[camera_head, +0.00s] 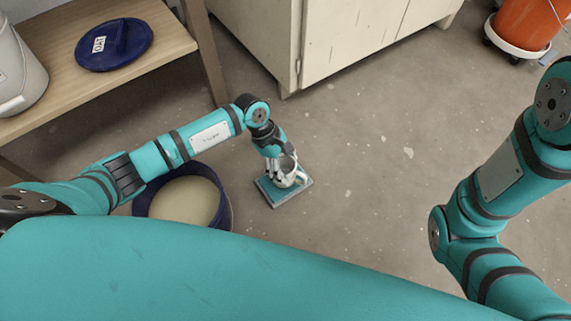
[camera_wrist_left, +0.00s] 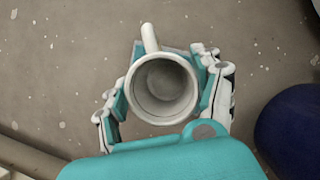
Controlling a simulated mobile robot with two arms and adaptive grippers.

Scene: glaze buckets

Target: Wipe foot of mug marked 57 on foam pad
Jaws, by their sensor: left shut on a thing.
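A whitish mug (camera_head: 286,168) stands upright in my left gripper (camera_head: 283,174), over the teal foam pad (camera_head: 270,192) in its grey tray on the floor. In the left wrist view I look down into the empty mug (camera_wrist_left: 162,88), its handle pointing away from me. The fingers of my left gripper (camera_wrist_left: 163,95) are shut on both sides of the mug. The mug's foot and any number on it are hidden, so I cannot tell whether the foot touches the pad. My right arm shows at the right, but its gripper is out of view.
A dark blue bucket of cream glaze (camera_head: 183,203) stands left of the pad. A blue lid marked OAT (camera_head: 114,45) lies on a wooden shelf (camera_head: 50,100) beside a white bucket (camera_head: 18,70). A cabinet (camera_head: 350,40) stands behind. An orange bucket (camera_head: 527,22) is far right. Floor right of the pad is clear.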

